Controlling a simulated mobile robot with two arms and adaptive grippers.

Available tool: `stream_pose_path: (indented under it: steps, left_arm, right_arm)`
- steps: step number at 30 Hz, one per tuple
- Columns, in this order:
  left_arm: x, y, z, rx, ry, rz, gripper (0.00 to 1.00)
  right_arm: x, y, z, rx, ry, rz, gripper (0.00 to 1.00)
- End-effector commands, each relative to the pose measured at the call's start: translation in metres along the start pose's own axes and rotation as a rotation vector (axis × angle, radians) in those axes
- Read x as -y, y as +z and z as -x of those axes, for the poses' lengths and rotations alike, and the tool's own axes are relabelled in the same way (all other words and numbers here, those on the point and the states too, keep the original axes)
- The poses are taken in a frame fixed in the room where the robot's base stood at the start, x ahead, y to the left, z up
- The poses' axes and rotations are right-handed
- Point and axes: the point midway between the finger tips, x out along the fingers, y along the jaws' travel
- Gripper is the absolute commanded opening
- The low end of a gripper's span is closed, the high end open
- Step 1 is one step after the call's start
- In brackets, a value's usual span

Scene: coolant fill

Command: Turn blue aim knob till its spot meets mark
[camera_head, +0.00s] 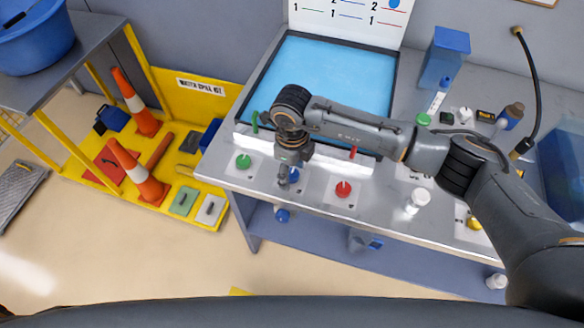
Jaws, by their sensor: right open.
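The blue aim knob (294,175) shows only as a small blue patch on a pale plate near the bench's front edge, between a green knob (243,161) and a red knob (343,189). My right gripper (285,179) points down over it and hides most of it. The gripper is open; I cannot tell whether its fingers touch the knob. A light blue panel (345,80) in a dark frame lies behind. I cannot make out the knob's spot or its mark on the panel. My left gripper is not in view.
A white chart (350,22) with numbered coloured lines stands at the back. Orange cones (136,100) and a yellow spill tray (212,98) are at the left.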

Motion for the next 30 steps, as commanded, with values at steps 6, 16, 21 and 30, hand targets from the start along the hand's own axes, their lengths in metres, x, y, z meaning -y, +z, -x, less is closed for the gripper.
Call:
stream_pose_path:
  steps: [6,16,21,30]
  left_arm:
    - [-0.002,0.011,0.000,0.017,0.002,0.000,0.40]
    - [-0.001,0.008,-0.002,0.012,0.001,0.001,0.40]
    - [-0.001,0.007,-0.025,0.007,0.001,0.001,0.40]
    - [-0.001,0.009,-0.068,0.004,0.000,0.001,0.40]
  right_arm:
    - [0.000,0.000,0.000,0.000,0.000,0.000,0.46]
    - [0.000,0.000,-0.001,0.000,0.000,0.005,0.03]
    - [0.001,0.001,-0.006,0.001,-0.003,0.094,0.03]
    - [0.001,0.000,-0.005,0.001,-0.003,0.335,0.03]
